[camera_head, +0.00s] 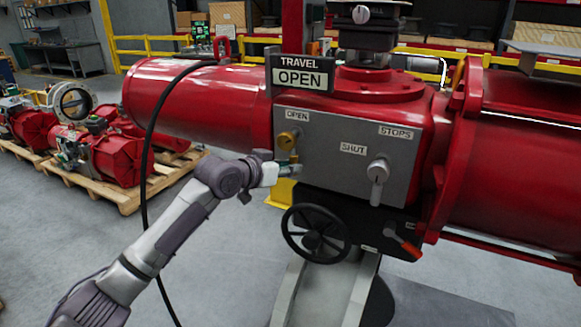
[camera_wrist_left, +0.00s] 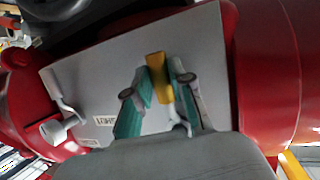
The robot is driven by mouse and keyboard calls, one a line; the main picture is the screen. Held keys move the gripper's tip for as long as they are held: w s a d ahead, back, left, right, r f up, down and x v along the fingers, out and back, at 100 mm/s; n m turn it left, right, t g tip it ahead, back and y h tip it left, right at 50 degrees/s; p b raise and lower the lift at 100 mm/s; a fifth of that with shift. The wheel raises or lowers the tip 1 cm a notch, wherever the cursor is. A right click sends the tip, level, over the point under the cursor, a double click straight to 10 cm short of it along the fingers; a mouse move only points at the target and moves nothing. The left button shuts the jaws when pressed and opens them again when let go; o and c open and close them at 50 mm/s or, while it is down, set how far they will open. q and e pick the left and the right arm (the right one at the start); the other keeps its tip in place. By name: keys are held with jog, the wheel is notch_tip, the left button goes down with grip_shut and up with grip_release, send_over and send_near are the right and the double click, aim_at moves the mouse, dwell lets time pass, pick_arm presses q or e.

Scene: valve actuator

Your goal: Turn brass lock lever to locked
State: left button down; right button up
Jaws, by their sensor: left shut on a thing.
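The brass lock lever (camera_head: 287,141) is on the left side of the grey panel (camera_head: 340,160), below the OPEN label. My left gripper (camera_head: 288,170) is at the panel's left part, just below the brass boss, and hides the lower part of the lever. In the left wrist view the yellow brass lever (camera_wrist_left: 158,78) lies between the two teal fingers of the left gripper (camera_wrist_left: 160,90), which is shut on it. My right gripper is in neither view.
A grey lever (camera_head: 378,180) sits at the panel's right, with a black handwheel (camera_head: 316,233) and a red-handled lever (camera_head: 404,243) below. The big red actuator (camera_head: 200,105) spans the view. A black cable (camera_head: 147,170) hangs left. A TRAVEL OPEN sign (camera_head: 300,77) stands above.

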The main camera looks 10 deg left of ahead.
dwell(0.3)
pick_arm(q)
jog(key=c, duration=1)
grip_release()
jog(key=shift+s+a, duration=0.1)
jog(key=v, duration=1.1)
jog(key=shift+s+a+r, duration=0.15)
jog(key=shift+s+a, duration=0.05)
jog(key=shift+s, duration=0.1)
